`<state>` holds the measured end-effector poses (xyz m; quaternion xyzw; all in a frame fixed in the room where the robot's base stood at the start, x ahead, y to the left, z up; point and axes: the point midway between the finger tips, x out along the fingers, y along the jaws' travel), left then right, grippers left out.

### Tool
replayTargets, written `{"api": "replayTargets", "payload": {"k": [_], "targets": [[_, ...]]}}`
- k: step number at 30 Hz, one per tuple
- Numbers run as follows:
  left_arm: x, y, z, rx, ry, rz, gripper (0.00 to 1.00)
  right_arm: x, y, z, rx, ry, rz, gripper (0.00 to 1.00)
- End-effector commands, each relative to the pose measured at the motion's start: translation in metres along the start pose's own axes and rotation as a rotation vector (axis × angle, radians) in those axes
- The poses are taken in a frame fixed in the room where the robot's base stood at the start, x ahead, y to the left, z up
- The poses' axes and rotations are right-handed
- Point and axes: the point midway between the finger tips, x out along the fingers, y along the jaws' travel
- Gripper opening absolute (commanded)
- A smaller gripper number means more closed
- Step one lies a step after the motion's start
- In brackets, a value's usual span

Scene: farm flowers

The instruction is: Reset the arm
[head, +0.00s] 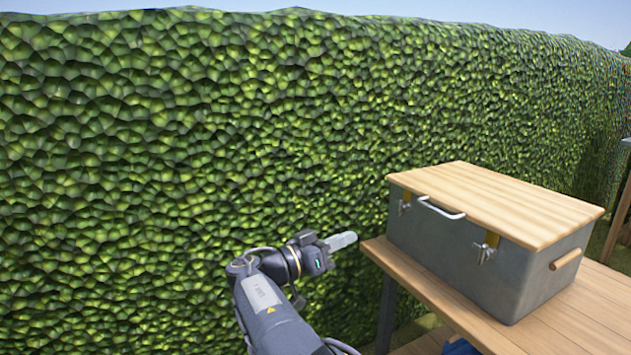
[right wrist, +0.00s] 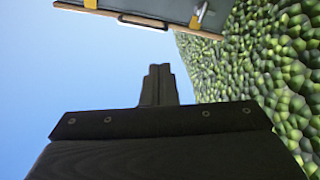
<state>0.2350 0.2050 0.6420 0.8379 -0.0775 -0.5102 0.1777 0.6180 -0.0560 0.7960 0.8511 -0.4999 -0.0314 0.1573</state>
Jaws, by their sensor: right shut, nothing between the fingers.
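My right arm comes up from the bottom middle of the head view. Its gripper (head: 341,241) is shut and empty, held in the air to the left of the wooden table. The right wrist view shows the dark shut fingers (right wrist: 158,85) with nothing between them. My left gripper is not in view.
A grey box (head: 455,250) with a shut wooden lid (head: 500,203) stands on the wooden table (head: 560,325) at the right. The box also shows at the top of the right wrist view (right wrist: 170,8). A tall green hedge (head: 200,130) runs behind. Something blue lies below the table edge.

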Motion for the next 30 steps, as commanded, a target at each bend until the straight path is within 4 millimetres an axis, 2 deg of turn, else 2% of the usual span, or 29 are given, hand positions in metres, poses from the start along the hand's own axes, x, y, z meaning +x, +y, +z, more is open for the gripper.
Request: {"api": "replayTargets", "payload": {"k": [5, 11, 14, 16, 19, 21, 23, 26, 30], "targets": [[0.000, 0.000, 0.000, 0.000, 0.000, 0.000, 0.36, 0.030, 0.013, 0.017, -0.054, -0.112, 0.001, 0.00], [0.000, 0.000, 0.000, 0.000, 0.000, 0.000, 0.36, 0.075, 0.040, 0.054, -0.148, -0.320, -0.017, 0.00], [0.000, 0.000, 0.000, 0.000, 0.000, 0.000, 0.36, 0.100, 0.063, 0.083, -0.204, -0.470, -0.047, 0.00], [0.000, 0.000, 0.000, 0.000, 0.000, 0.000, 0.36, 0.117, 0.085, 0.108, -0.245, -0.604, -0.087, 0.00], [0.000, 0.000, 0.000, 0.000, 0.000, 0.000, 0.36, 0.131, 0.124, 0.150, -0.292, -0.825, -0.190, 0.00], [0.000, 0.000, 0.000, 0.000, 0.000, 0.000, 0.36, 0.130, 0.153, 0.177, -0.307, -0.973, -0.292, 0.00], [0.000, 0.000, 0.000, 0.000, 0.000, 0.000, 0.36, 0.123, 0.178, 0.195, -0.305, -1.081, -0.391, 0.00], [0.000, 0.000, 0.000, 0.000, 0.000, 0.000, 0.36, 0.102, 0.216, 0.217, -0.275, -1.214, -0.569, 0.00], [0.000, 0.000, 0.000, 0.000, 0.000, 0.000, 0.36, 0.060, 0.265, 0.234, -0.194, -1.305, -0.821, 0.00]]}}
